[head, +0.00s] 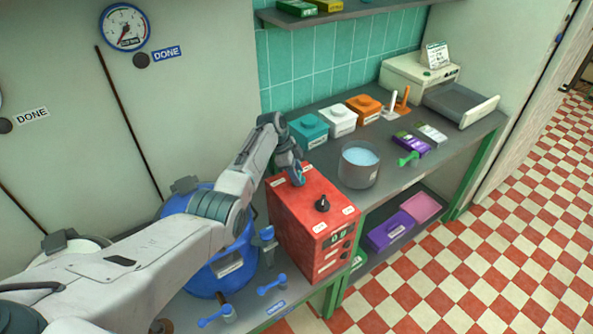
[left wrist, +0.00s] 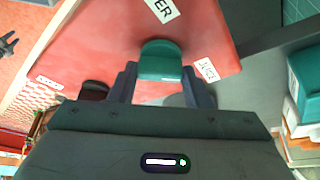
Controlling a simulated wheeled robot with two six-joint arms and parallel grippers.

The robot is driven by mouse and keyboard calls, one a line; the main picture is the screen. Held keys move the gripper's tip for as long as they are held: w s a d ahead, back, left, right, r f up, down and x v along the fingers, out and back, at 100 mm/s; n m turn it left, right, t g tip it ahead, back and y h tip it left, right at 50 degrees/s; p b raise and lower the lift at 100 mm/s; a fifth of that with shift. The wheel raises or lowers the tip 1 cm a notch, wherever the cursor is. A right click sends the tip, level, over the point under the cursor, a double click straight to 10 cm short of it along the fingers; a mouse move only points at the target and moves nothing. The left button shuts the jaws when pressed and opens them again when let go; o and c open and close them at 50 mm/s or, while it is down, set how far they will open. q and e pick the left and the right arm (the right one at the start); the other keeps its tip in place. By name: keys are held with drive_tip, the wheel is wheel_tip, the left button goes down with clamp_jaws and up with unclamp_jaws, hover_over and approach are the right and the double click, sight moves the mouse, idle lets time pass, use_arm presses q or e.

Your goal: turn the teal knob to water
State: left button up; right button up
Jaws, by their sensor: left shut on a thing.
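The teal knob (left wrist: 160,58) sits on top of the red box (head: 290,215). My left gripper (head: 297,172) reaches down onto it from above, and in the left wrist view its fingers (left wrist: 162,82) are on both sides of the knob, shut on it. In the wrist view a label ending in "ER" (left wrist: 162,8) lies beyond the knob, and a second label (left wrist: 207,69) lies to its right. The fingers hide part of the knob, and I cannot tell which label it points at. My right gripper is not in view.
A black knob (head: 322,203) stands on the same red box. A clear pot of bluish liquid (head: 359,164) stands right of it. Teal, white and orange canisters (head: 308,131) line the wall. A blue drum (head: 210,265) with taps stands left, beneath my arm.

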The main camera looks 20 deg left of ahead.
use_arm(q)
drive_tip(key=n+p, duration=0.1)
drive_tip(key=n+t+p, duration=0.1)
drive_tip(key=n+p, duration=0.1)
drive_tip(key=n, duration=0.1)
drive_tip(key=shift+s+r+t+y, duration=0.1)
drive_tip(key=shift+r+t+y, duration=0.2)
drive_tip(key=n+p, duration=0.2)
drive_tip(key=shift+d+n+t+y, duration=0.15)
drive_tip(key=shift+n+t+y, duration=0.25)
drive_tip(key=shift+f+n+t+p, duration=0.1)
drive_tip(key=shift+n+t+p, duration=0.25)
drive_tip(key=shift+n, duration=0.55)
drive_tip(key=n+y, duration=0.1)
drive_tip(key=n, duration=0.2)
drive_tip(key=shift+d+n+t+y, duration=0.1)
drive_tip(key=shift+n+t+y, duration=0.2)
drive_tip(key=shift+y, duration=0.1)
drive_tip(key=shift+d+n+y, duration=0.1)
drive_tip(key=shift+n+y, duration=0.9)
drive_tip(key=shift+n, duration=1.5)
drive_tip(key=o, duration=1)
drive_tip(key=shift+s+f, duration=0.1)
